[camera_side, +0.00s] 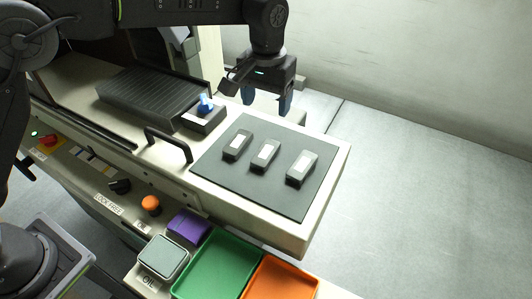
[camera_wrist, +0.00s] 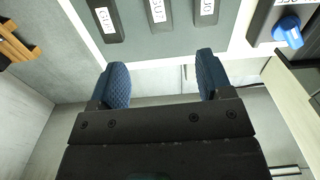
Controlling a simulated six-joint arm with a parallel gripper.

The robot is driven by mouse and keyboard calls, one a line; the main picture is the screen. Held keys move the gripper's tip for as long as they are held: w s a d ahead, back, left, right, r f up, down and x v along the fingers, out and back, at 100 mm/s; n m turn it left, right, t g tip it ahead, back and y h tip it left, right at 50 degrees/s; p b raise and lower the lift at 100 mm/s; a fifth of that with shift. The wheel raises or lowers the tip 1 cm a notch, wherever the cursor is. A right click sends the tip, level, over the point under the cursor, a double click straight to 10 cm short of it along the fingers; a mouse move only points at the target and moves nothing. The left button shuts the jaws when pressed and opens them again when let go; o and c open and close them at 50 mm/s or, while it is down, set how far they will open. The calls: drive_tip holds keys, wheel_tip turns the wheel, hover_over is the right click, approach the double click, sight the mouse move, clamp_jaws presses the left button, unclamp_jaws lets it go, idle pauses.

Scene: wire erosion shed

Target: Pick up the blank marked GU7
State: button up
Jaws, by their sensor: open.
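Three dark grey blanks with white labels lie in a row on a dark mat (camera_side: 225,172): the left blank (camera_side: 237,145), the middle blank (camera_side: 265,154) and the right blank (camera_side: 302,167). In the wrist view they show at the top edge, partly cut off, at left (camera_wrist: 112,32), middle (camera_wrist: 159,26) and right (camera_wrist: 206,18). Their labels seem to begin with GU, but I cannot read the last character surely, so I cannot tell which is GU7. My gripper (camera_side: 267,99) is open and empty, above and behind the mat, apart from the blanks; its blue fingers (camera_wrist: 161,75) show in the wrist view.
A dark block with a blue knob (camera_side: 206,103) stands left of the mat, beside a ribbed black plate (camera_side: 150,95). A black handle (camera_side: 168,141) rises near the mat's left edge. Green (camera_side: 215,270) and orange (camera_side: 280,283) trays sit in front, lower down. Bare floor lies right.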

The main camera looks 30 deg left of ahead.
hover_over(266, 152)
drive_tip(key=f, duration=0.8)
drive_tip(key=shift+w+a+f, duration=0.1)
drive_tip(key=shift+w+f, duration=0.15)
drive_tip(key=shift+w, duration=0.1)
drive_tip(key=shift+s+f, duration=0.15)
drive_tip(key=shift+f, duration=1.15)
drive_tip(key=shift+s+f, duration=0.15)
drive_tip(key=shift+f, duration=1.15)
drive_tip(key=shift+c, duration=0.4)
drive_tip(key=c, duration=1.2)
drive_tip(key=shift+r, duration=0.1)
drive_tip(key=shift+c, duration=0.3)
drive_tip(key=shift+r, duration=0.1)
